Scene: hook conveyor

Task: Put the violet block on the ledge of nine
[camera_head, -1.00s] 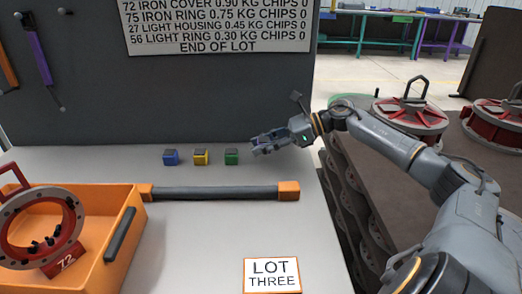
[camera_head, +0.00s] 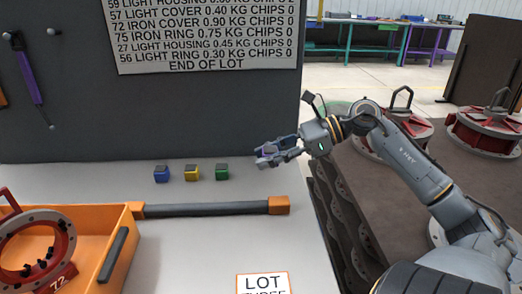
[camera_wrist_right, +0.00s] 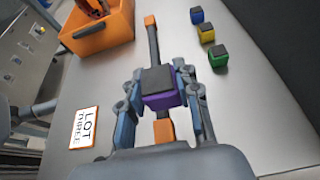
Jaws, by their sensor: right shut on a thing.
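My right gripper (camera_head: 263,158) is shut on the violet block (camera_wrist_right: 160,101), which has a dark top. The gripper (camera_wrist_right: 160,80) shows in the right wrist view with a finger on each side of the block. In the head view it hangs above the right edge of the grey table (camera_head: 180,250), right of the green block, and the violet block is mostly hidden by the fingers. No ledge marked nine can be made out in these frames. My left gripper is not in view.
Blue (camera_head: 162,174), yellow (camera_head: 192,173) and green (camera_head: 222,172) blocks stand in a row. In front lie a dark bar with orange ends (camera_head: 205,209), an orange bin (camera_head: 120,225) holding a red ring part, and a LOT THREE card (camera_head: 263,284). A dark panel (camera_head: 150,120) stands behind.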

